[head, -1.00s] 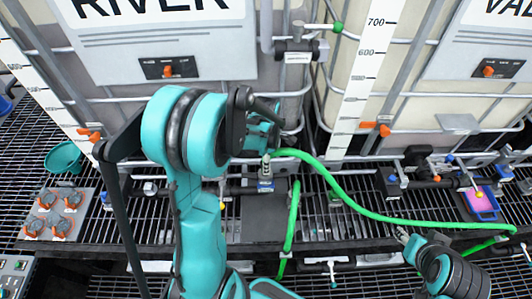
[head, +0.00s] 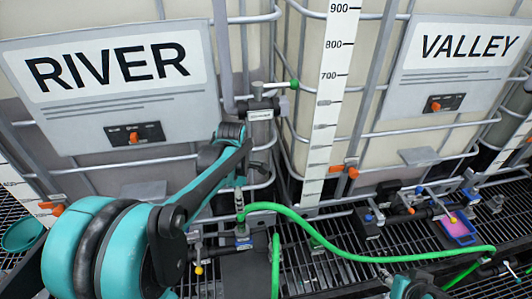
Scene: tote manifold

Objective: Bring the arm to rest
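My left arm (head: 85,245) comes in large from the lower left. Its dark link (head: 210,190) reaches up toward the front of the RIVER tote, ending at a teal joint (head: 229,136). My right arm (head: 415,288) shows only as a small teal and dark part at the bottom edge. Small dark tips beside it may be the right gripper (head: 385,274), too small to read as open or shut. I see nothing held.
The RIVER tote (head: 110,78) and VALLEY tote (head: 455,55) stand behind a grated deck. A green hose (head: 345,256) runs from a valve fitting (head: 242,232) to the right.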

